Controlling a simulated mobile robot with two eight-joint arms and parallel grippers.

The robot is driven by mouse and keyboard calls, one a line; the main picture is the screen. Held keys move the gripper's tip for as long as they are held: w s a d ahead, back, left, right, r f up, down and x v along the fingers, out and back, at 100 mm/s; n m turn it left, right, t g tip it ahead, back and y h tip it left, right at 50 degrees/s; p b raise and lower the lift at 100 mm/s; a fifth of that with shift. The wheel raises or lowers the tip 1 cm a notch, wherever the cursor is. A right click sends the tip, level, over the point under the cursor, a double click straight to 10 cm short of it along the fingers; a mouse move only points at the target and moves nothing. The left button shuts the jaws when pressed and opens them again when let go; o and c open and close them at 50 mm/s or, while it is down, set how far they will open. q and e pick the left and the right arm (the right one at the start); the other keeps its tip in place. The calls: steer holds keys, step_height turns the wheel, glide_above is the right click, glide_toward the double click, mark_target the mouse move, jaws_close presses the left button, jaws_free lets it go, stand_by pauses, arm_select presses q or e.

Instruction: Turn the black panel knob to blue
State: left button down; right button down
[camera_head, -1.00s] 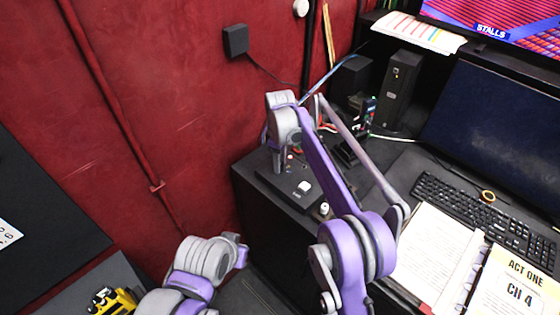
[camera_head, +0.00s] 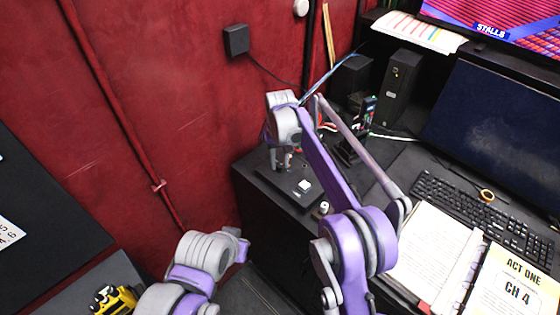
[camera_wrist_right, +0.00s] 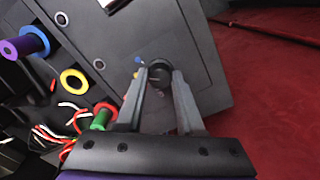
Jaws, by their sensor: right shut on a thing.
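The black panel (camera_head: 268,184) sits on the dark cabinet beside the red wall. My right gripper (camera_head: 283,165) points down at its far-left part and hides the knob there in the head view. In the right wrist view the round black knob (camera_wrist_right: 158,74) sits between the fingertips of my right gripper (camera_wrist_right: 161,76), which is shut on it. A small blue mark (camera_wrist_right: 138,60) and a yellow mark (camera_wrist_right: 136,75) lie just left of the knob. The knob's pointer cannot be made out. My left arm shows at the bottom, but its gripper does not.
A white button (camera_head: 305,186) stands on the panel near the knob, and a small pale cylinder (camera_head: 324,207) is close to the cabinet's front edge. Cables, a black speaker (camera_head: 398,84), a keyboard (camera_head: 470,205) and an open binder (camera_head: 430,250) lie to the right.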

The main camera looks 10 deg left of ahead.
mark_target(280, 164)
steer(key=m, duration=0.4)
steer(key=shift+m, duration=0.4)
steer(key=shift+r, duration=0.1)
stand_by(0.3)
steer(key=c, duration=0.5)
jaws_free()
arm_select(q)
steer(key=shift+w+r+p, duration=0.45)
steer(key=shift+r+p, duration=0.05)
steer(key=shift+r, duration=0.25)
arm_select(e)
step_height(280, 164, up, 11)
steer(key=shift+f, duration=0.15)
